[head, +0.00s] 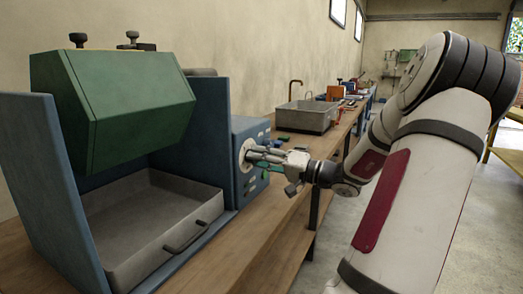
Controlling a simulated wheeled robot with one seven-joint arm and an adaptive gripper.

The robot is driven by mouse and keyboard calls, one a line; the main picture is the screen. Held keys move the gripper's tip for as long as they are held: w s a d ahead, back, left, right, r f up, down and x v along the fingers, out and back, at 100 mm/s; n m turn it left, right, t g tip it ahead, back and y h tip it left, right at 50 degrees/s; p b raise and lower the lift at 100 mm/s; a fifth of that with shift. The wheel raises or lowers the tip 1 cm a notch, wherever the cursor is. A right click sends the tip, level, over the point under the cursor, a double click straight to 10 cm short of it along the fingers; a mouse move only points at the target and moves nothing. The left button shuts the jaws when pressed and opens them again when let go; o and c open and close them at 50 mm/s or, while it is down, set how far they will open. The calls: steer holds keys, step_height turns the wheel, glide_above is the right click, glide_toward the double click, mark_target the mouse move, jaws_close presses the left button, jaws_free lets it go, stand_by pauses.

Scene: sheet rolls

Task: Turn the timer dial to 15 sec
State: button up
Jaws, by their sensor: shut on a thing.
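The timer dial (245,154) is on the right side face of a blue machine (221,110), and its pale round face shows just left of my fingers. My gripper (256,154) reaches in from the right, roughly level, with its fingertips at the dial. It is shut on the dial, and the fingers cover part of it. The dial's markings and its setting are too small to read. Small buttons or knobs (249,190) sit below the dial on the same face.
The machine has a raised green hood (130,95) and a grey tray (150,205) with a handle. It stands on a wooden bench (262,235). A grey sink-like bin (305,116) and several small items lie farther back. Open floor is on the right.

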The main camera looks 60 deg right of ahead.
steer(key=shift+r+m+g+h+p, duration=0.15)
steer(key=shift+m+h+p, duration=0.1)
steer(key=shift+m+p, duration=4.25)
steer(key=shift+r+m+g+h+p, duration=0.1)
steer(key=shift+m+h+p, duration=0.1)
steer(key=shift+m+p, duration=4.25)
steer(key=shift+r+m+g+h+p, duration=0.2)
steer(key=shift+m+p, duration=2.1)
steer(key=shift+m, duration=4.35)
steer(key=shift+f, duration=0.2)
steer(key=o, duration=1.1)
steer(key=shift+o, duration=0.2)
steer(key=shift+s+d, duration=0.1)
steer(key=s, duration=1.1)
steer(key=shift+s+d+r, duration=0.2)
steer(key=shift+s+r, duration=0.05)
steer(key=shift+s, duration=0.1)
